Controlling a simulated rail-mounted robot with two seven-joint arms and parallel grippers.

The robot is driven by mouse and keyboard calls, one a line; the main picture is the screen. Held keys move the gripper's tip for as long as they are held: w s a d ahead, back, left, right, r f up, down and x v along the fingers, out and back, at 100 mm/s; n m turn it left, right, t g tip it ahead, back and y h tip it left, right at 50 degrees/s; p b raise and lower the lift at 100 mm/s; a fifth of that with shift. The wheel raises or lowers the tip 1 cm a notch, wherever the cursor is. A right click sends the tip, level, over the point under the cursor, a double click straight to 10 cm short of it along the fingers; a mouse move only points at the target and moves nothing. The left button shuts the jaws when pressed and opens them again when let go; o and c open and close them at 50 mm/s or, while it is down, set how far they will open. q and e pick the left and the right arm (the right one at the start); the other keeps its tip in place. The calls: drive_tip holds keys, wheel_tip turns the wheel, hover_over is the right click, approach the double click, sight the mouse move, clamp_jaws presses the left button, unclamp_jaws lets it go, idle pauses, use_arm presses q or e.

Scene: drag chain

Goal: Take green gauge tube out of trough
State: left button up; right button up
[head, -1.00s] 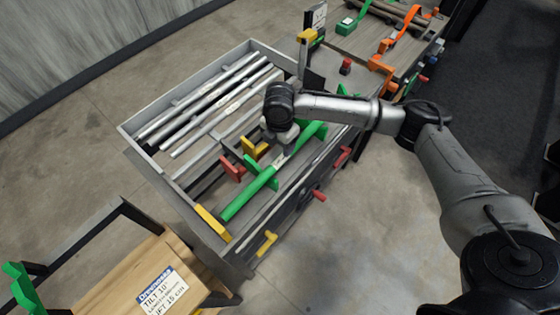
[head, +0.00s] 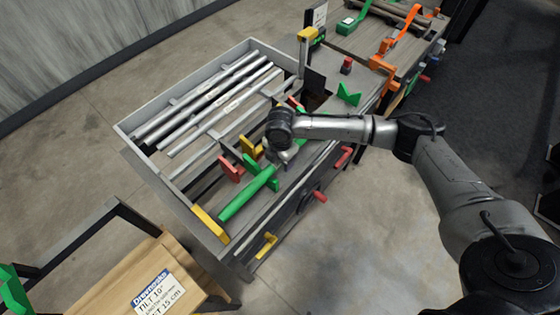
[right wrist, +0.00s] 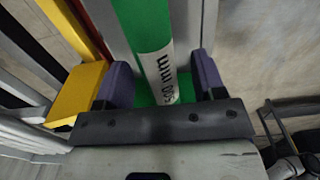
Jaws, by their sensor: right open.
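The green gauge tube (head: 248,192) lies slantwise in the trough (head: 150,172) on the near side of the grey tray. Its upper part is partly hidden by my right arm. My right gripper (head: 281,155) is over the tube, partly hidden by its own wrist. In the right wrist view, the green tube (right wrist: 145,22), with a white label ending in "mm", passes between the two purple fingers of my right gripper (right wrist: 160,78). The jaws are open, with a finger on each side of the tube. My left gripper is not in view.
Several silver tubes (head: 205,105) lie in the tray's far side. A red block (head: 231,168) and a yellow bracket (head: 208,224) stand close to the tube. A yellow block (right wrist: 78,93) is close beside one finger. A green V-holder (head: 348,94) is beyond my arm.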

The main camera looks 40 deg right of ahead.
drive_tip(key=shift+c, duration=0.4)
clamp_jaws()
